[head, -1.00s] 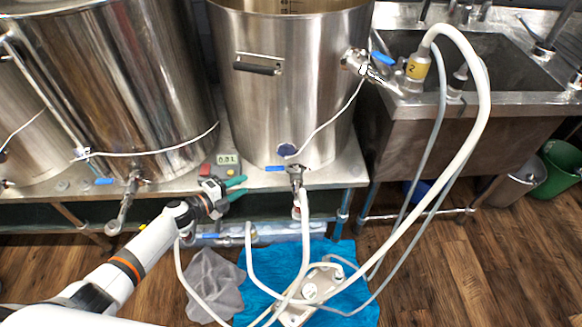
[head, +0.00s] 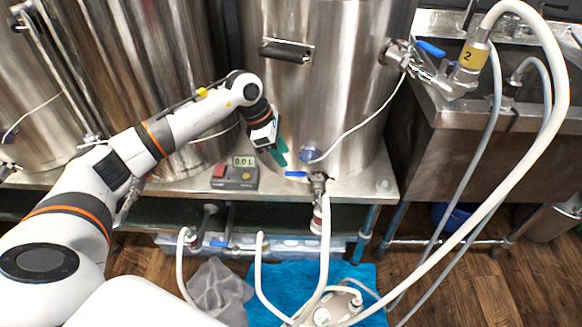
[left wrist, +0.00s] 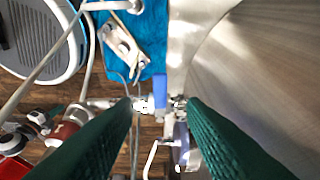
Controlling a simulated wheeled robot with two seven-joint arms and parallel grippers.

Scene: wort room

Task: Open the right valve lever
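A blue valve lever (head: 296,174) sits on the metal valve (head: 318,185) low on the front of the right steel kettle (head: 330,100). The lever points left in the head view. A white hose hangs from this valve. My left gripper (head: 282,160) is just above and left of the lever, close to the kettle wall. In the left wrist view its two green fingers (left wrist: 160,103) are apart, with the blue lever (left wrist: 160,88) showing between their tips. I cannot tell whether they touch it. My right gripper is not in view.
Another blue-handled valve (head: 430,48) is higher on the kettle's right side. A small display box (head: 236,174) stands on the steel bench left of the valve. White hoses run down to a pump (head: 325,308) on a blue cloth. A sink (head: 500,110) is at right.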

